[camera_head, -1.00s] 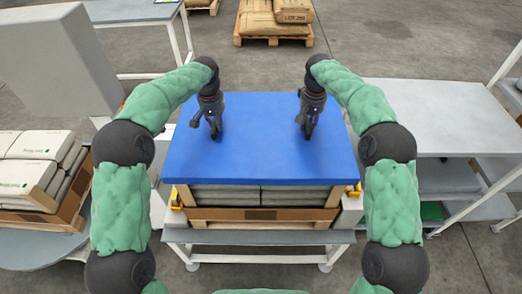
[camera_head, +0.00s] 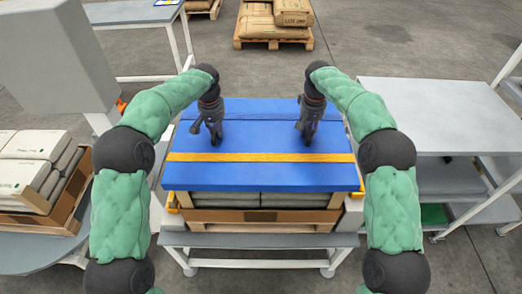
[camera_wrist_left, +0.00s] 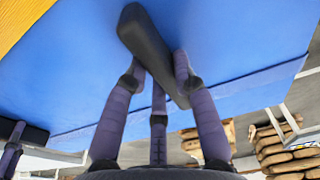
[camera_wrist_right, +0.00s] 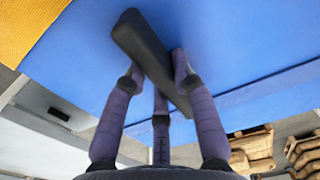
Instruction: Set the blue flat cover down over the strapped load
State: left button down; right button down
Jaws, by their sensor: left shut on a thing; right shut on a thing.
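The blue flat cover (camera_head: 260,143) lies level over the strapped load (camera_head: 262,200), whose grey bags show below its front edge. An orange strap (camera_head: 260,157) shows as a band across the blue surface, left to right, in front of my grippers. My left gripper (camera_head: 215,138) is shut on a dark bar handle (camera_wrist_left: 152,48) on the blue surface. My right gripper (camera_head: 307,138) is shut on a matching dark handle (camera_wrist_right: 148,52). The orange strap also shows in the left wrist view (camera_wrist_left: 15,20) and right wrist view (camera_wrist_right: 25,25). The contact under the cover is hidden.
The load stands on a grey table (camera_head: 258,240). A bare grey table (camera_head: 450,115) is at right, and a stack of bags on a pallet (camera_head: 40,170) is at left. Another loaded pallet (camera_head: 272,42) stands on the floor behind.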

pick_arm(q)
jog(key=shift+f+b, duration=0.5)
jog(key=shift+f, duration=0.05)
pick_arm(e)
jog(key=shift+f, duration=0.6)
pick_arm(q)
jog(key=c, duration=1)
grip_release()
pick_arm(e)
jog(key=c, duration=1)
grip_release()
pick_arm(q)
jog(key=shift+r, duration=0.1)
notch_tip(320, 180, up, 12)
jog(key=s, duration=0.1)
jog(key=shift+s, duration=0.25)
pick_arm(e)
notch_tip(320, 180, up, 12)
jog(key=shift+r, duration=0.1)
